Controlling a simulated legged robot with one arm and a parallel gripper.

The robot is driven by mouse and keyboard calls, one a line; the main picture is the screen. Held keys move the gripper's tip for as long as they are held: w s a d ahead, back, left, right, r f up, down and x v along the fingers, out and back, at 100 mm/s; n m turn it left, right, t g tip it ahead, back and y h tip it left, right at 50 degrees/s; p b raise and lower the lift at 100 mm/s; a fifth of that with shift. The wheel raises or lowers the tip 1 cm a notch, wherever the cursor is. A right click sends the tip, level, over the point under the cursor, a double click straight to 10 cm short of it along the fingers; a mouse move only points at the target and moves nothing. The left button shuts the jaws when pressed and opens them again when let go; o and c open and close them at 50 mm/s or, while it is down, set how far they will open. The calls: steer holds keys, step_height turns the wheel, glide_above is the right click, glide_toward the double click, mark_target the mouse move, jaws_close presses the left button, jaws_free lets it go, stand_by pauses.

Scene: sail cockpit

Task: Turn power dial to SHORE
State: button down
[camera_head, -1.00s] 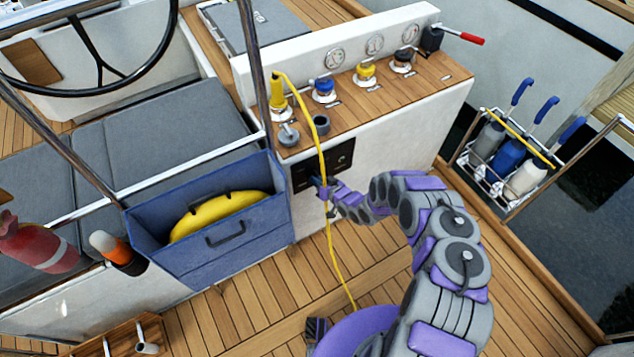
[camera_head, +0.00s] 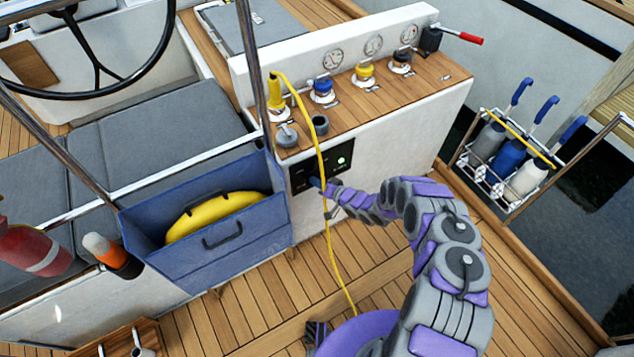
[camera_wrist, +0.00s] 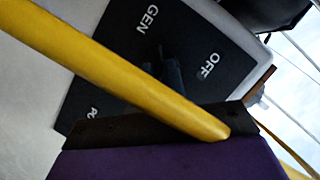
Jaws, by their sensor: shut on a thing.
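The black power panel (camera_head: 343,150) is on the white cockpit wall below the wooden counter, with a green light (camera_head: 341,161) lit on its right side. In the wrist view the panel (camera_wrist: 88,98) shows the words GEN and OFF, and other lettering is cut off. The dark dial (camera_wrist: 172,75) is partly hidden behind the yellow cable (camera_wrist: 110,75). My gripper (camera_head: 318,184) is at the panel's lower left, shut on the dial's handle. The contact itself is mostly hidden. The word SHORE cannot be read.
The yellow cable (camera_head: 328,235) hangs from a yellow plug (camera_head: 276,100) on the counter and passes in front of the panel, close to my gripper. A blue bin (camera_head: 205,270) with a yellow coil stands at left. The wooden deck (camera_head: 260,318) is open below.

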steer(key=shift+d+f, duration=0.1)
steer(key=shift+f, duration=0.1)
steer(key=c, duration=1.4)
jaws_free()
steer(key=shift+o, duration=1.2)
steer(key=shift+r, duration=0.1)
steer(key=shift+d, duration=0.1)
steer(key=p+v, duration=0.3)
steer(key=v, duration=1.4)
steer(key=shift+d, duration=0.1)
